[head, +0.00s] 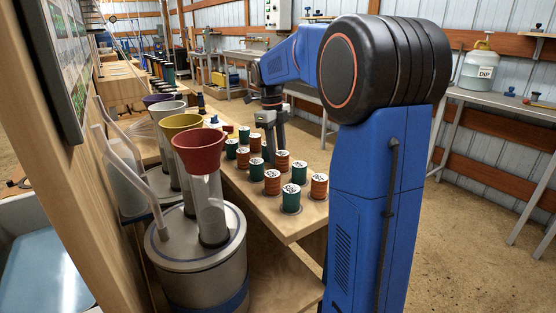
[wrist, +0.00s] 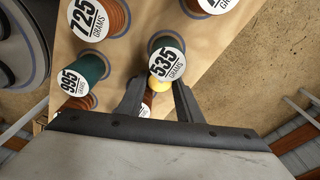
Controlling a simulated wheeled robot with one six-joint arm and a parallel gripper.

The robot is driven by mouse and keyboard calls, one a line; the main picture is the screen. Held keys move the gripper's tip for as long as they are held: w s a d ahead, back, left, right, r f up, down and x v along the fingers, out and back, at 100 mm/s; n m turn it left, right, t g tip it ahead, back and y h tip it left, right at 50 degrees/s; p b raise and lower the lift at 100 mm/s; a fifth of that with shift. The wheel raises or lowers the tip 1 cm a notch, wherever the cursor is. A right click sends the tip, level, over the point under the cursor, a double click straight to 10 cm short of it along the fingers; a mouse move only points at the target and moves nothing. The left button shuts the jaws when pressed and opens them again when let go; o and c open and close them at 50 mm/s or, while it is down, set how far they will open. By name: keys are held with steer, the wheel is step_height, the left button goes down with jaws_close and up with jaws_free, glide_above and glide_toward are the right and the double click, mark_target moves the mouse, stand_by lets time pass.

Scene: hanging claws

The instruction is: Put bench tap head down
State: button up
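My gripper (wrist: 159,88) points down among the thread spools on the wooden bench, and it also shows in the head view (head: 273,145). Its two dark fingers stand apart in the wrist view. A green spool labelled 535 grams (wrist: 166,63) is just beyond the fingertips. No bench tap head can be made out for sure. The fingertips are partly hidden by spools in the head view.
Green and orange spools (head: 290,198) with white labels stand in rows on the bench (head: 282,227). A red funnel (head: 199,149) and others stand over clear tubes at the left. Side tables (head: 500,100) on the right hold a jug (head: 481,70) and small knobs. Floor between is clear.

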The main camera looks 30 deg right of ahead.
steer(key=shift+f, duration=0.2)
steer(key=c, duration=0.7)
steer(key=shift+r, duration=0.1)
step_height(320, 180, up, 10)
steer(key=shift+d+f, duration=0.1)
